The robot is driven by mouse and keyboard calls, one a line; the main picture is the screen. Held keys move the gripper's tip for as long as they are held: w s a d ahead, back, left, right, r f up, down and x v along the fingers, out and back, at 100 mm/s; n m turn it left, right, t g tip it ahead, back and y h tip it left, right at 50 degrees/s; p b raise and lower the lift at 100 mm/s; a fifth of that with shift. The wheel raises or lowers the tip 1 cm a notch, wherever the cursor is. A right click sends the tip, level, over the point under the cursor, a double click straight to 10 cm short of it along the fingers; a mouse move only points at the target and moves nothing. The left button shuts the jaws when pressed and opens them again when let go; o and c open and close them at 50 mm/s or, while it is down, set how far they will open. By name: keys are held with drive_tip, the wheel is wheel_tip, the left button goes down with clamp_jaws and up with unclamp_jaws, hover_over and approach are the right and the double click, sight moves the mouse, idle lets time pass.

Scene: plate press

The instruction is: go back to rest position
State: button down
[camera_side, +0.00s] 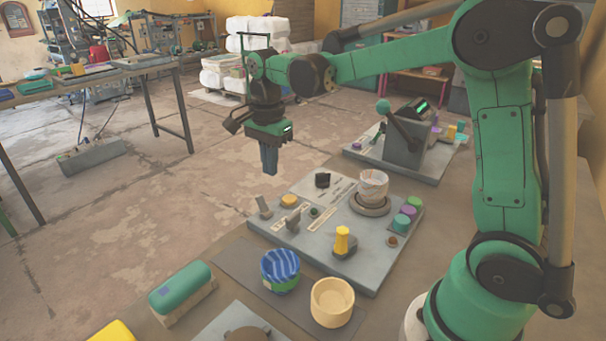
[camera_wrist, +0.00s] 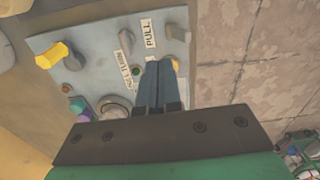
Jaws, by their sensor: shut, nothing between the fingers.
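My gripper (camera_side: 269,160) hangs pointing down in the side view, in the air above the far left edge of the control board. Its fingers are together with nothing between them. In the wrist view the shut fingers (camera_wrist: 158,86) reach over the control board (camera_wrist: 90,40), in front of its labels. The control board (camera_side: 290,245) lies on the table below and carries a yellow-handled lever (camera_side: 342,240), a white cup-like part on a round base (camera_side: 373,186) and several coloured knobs. The fingers touch nothing that I can see.
A grey press with a green-knobbed lever (camera_side: 404,138) stands behind the board. A blue striped bowl (camera_side: 280,270), a cream bowl (camera_side: 332,302) and a green-topped block (camera_side: 181,287) sit at the front. Open floor (camera_side: 130,200) lies left of the table.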

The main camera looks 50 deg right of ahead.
drive_tip(key=s+a+n+t, duration=0.2)
drive_tip(key=s+n, duration=0.3)
drive_tip(key=n, duration=0.3)
drive_tip(key=s+a+n+t, duration=0.2)
drive_tip(key=s+n+t, duration=0.3)
drive_tip(key=n, duration=0.4)
drive_tip(key=shift+s+a+r+n, duration=0.2)
drive_tip(key=shift+a+r+n, duration=0.1)
drive_tip(key=shift+a, duration=0.05)
